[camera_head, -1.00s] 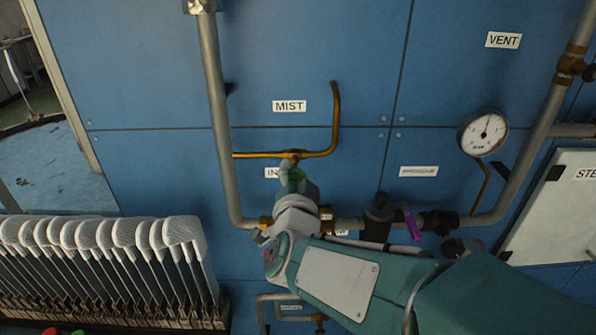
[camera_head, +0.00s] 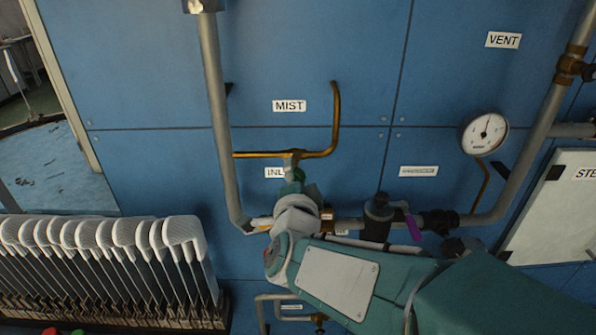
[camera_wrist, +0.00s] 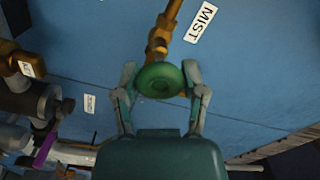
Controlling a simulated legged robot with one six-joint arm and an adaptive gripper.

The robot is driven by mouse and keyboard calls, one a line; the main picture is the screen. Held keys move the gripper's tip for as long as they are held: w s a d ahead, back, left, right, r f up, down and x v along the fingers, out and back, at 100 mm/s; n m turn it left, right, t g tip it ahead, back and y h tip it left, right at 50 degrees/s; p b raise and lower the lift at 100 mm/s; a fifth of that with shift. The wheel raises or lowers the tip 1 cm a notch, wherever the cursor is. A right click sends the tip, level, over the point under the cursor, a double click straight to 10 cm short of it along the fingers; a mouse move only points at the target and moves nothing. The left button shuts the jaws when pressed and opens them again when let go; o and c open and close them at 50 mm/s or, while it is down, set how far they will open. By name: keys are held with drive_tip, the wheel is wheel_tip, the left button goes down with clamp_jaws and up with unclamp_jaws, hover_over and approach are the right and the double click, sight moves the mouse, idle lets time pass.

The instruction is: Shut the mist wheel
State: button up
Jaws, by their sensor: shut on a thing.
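The mist wheel is a small round green handwheel (camera_wrist: 160,81) on a brass valve, with the brass pipe (camera_wrist: 162,35) beyond it in the wrist view. The MIST label (camera_wrist: 201,22) is beside that pipe. My gripper (camera_wrist: 160,88) is shut on the wheel, with one finger on each side of its rim. In the head view my gripper (camera_head: 297,185) reaches up to the valve under the MIST label (camera_head: 289,106), and the wheel is mostly hidden by it.
A grey pipe (camera_head: 216,110) runs down just left of the valve. A valve with a purple handle (camera_head: 413,228) and a pressure gauge (camera_head: 484,133) are to the right. A rack of white sock forms (camera_head: 110,234) stands at lower left.

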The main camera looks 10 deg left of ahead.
drive_tip(key=o, duration=1.2)
drive_tip(key=shift+c, duration=0.2)
drive_tip(key=v, duration=1.2)
drive_tip(key=shift+f, duration=0.15)
